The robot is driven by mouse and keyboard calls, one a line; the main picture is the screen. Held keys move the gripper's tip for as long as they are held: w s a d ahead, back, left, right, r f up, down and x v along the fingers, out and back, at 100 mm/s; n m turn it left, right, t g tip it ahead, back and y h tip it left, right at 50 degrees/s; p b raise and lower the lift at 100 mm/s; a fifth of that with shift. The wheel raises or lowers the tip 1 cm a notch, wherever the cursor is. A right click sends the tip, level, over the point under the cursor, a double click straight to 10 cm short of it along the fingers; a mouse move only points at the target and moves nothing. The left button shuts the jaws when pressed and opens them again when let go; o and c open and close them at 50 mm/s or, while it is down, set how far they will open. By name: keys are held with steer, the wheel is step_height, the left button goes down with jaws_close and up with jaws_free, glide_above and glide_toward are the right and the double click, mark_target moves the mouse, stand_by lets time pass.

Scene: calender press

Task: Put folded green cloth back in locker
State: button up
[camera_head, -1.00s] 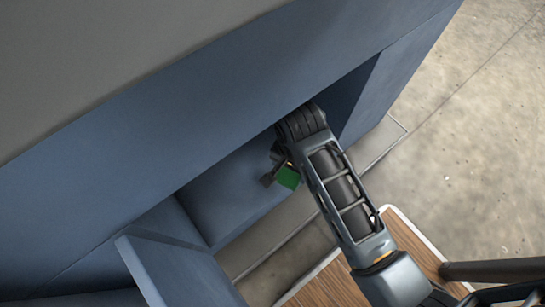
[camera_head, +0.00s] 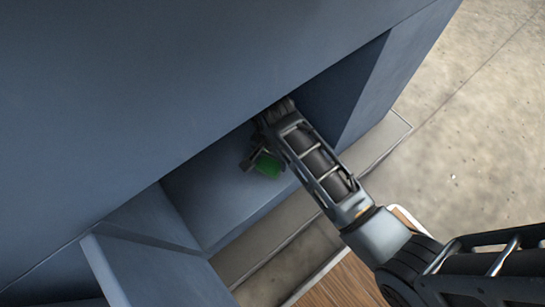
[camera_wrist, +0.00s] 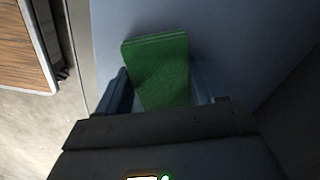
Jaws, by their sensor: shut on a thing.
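The folded green cloth (camera_head: 267,165) is at the end of my arm, inside the opening of the blue locker (camera_head: 215,195). In the wrist view the cloth (camera_wrist: 160,72) stands out between the two fingers, its layered folded edge at the far end. My gripper (camera_wrist: 160,95) is shut on the cloth. The locker's blue inner surface (camera_wrist: 230,30) lies beyond the cloth in the wrist view; I cannot tell whether the cloth touches it. In the head view my arm partly hides the gripper and the cloth.
An open blue door or panel (camera_head: 160,272) stands at the lower left of the locker. A wood-topped surface (camera_head: 345,285) is below my arm, and it also shows in the wrist view (camera_wrist: 22,45). Bare concrete floor (camera_head: 480,150) is at the right.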

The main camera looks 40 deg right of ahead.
steer(key=shift+f, duration=0.15)
steer(key=o, duration=1)
step_height(320, 180, up, 8)
steer(key=p, duration=0.3)
